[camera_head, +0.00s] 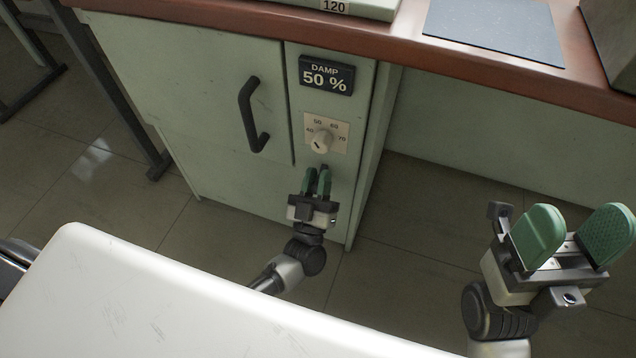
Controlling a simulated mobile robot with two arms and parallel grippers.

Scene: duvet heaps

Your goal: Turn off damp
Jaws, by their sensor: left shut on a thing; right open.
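The damp control is on the front of a pale green cabinet (215,110). Its dark display (326,75) reads "DAMP 50 %". Below it, a cream knob (322,142) sits on a plate with numbers from 40 to 70. My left gripper (317,178) is just below the knob, fingers pointing up at the panel. It is shut on a small dark part (323,167) under the dial, mostly hidden by the green fingertips. My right gripper (573,238) is open and empty at the lower right, away from the cabinet.
A black door handle (252,115) juts out left of the control. A reddish-brown counter edge (410,48) overhangs the panel, with a grey mat (495,30) on top. My white body part fills the lower left. Tiled floor (400,215) shows between the arms.

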